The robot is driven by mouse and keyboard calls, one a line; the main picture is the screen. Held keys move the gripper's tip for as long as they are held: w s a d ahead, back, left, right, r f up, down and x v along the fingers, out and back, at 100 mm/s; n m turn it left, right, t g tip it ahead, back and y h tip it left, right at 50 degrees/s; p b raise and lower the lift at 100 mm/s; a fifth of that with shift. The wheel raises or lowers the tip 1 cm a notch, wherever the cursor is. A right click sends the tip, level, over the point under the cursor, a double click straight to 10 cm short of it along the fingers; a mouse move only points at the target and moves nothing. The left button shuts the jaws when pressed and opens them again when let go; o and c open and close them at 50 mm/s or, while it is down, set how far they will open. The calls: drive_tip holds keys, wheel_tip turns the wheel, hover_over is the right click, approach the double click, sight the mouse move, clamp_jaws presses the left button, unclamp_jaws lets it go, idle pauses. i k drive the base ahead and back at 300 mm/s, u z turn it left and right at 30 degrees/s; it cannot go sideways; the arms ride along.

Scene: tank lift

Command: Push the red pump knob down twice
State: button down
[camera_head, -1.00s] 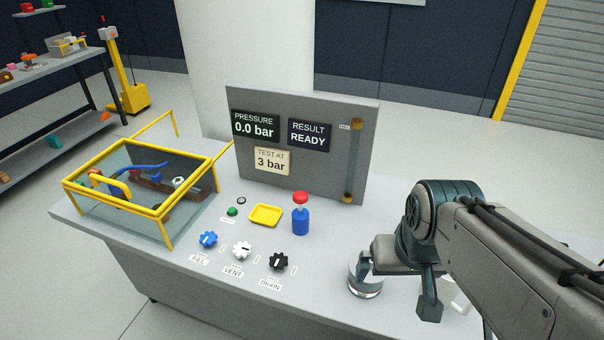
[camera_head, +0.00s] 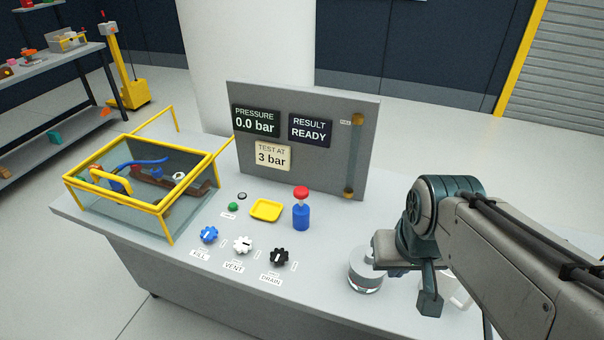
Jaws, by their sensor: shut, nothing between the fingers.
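The red pump knob (camera_head: 301,193) sits at the top of a pale stem on a small blue pump body (camera_head: 301,217). The pump stands upright on the grey bench in front of the display panel, and the stem shows between knob and body. My gripper (camera_head: 430,301) hangs over the right part of the bench, to the right of the pump and well apart from it. It is shut and empty; its fingertips are hard to make out at this angle. The panel reads pressure 0.0 bar (camera_head: 256,121) and result ready (camera_head: 310,129).
A glass jar (camera_head: 365,276) and a white mug (camera_head: 458,292) stand close under my gripper. A yellow-framed tank (camera_head: 128,206) occupies the left end.

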sight(301, 193)
drive_tip(key=k, duration=0.5)
drive_tip(key=u, duration=1.4)
drive_tip(key=i, duration=0.85)
drive_tip(key=z, duration=1.95)
